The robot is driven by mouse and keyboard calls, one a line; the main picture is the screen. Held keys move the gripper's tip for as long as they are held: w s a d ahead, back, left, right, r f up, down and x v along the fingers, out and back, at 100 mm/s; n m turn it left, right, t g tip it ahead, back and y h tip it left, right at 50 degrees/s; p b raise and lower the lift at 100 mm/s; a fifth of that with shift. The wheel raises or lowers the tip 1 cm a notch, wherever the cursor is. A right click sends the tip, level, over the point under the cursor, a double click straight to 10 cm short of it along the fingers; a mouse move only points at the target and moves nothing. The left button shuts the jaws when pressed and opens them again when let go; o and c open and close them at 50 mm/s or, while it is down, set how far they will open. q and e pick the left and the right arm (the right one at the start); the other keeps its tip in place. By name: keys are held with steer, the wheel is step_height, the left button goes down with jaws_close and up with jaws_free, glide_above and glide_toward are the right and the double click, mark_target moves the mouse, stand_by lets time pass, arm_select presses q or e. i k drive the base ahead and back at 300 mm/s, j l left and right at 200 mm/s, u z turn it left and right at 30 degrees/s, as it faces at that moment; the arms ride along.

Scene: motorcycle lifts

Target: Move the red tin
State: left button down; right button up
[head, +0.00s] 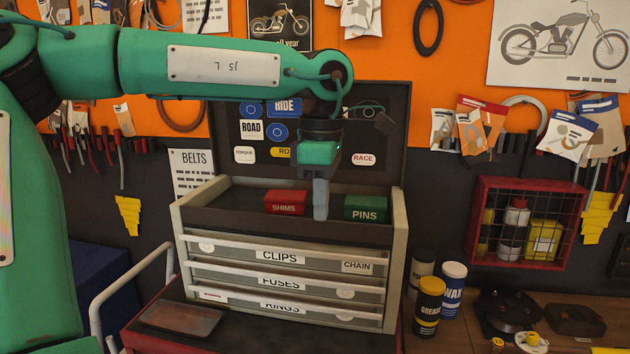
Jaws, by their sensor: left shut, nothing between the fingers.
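A red tin (285,202) labelled SHIMS sits in the open top tray of the tool chest (184,232). A green tin (365,208) labelled PINS sits in the same tray to its right. My left gripper (320,214) points down over the tray, between the two tins in the picture. Its fingers are together with nothing between them. They appear apart from the red tin, just to its right; the exact depth is hard to tell. My right gripper is not in view.
The chest's raised lid (378,150) stands behind the tray. A yellow grease can (429,308) and other cans stand right of the chest. A red wire cage (517,222) hangs on the wall at right. A clear tray (181,319) lies in front of the chest.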

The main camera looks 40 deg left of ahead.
mark_target(282, 202)
steer(key=i+j, duration=0.75)
steer(key=j, duration=0.1)
